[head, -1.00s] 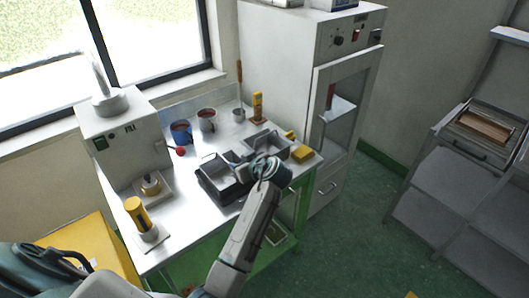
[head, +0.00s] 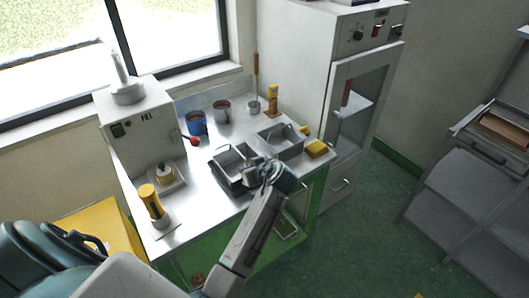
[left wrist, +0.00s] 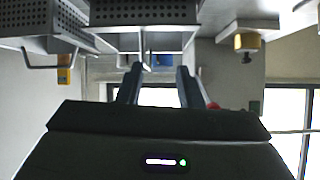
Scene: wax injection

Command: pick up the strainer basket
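A basket with a perforated face (left wrist: 140,14) and a thin upright handle lies beyond the fingertips. Another perforated basket (left wrist: 38,18) is left of it. My right gripper is not in view.
A white machine (head: 135,125) stands at the table's left. A tall cabinet (head: 300,70) stands behind.

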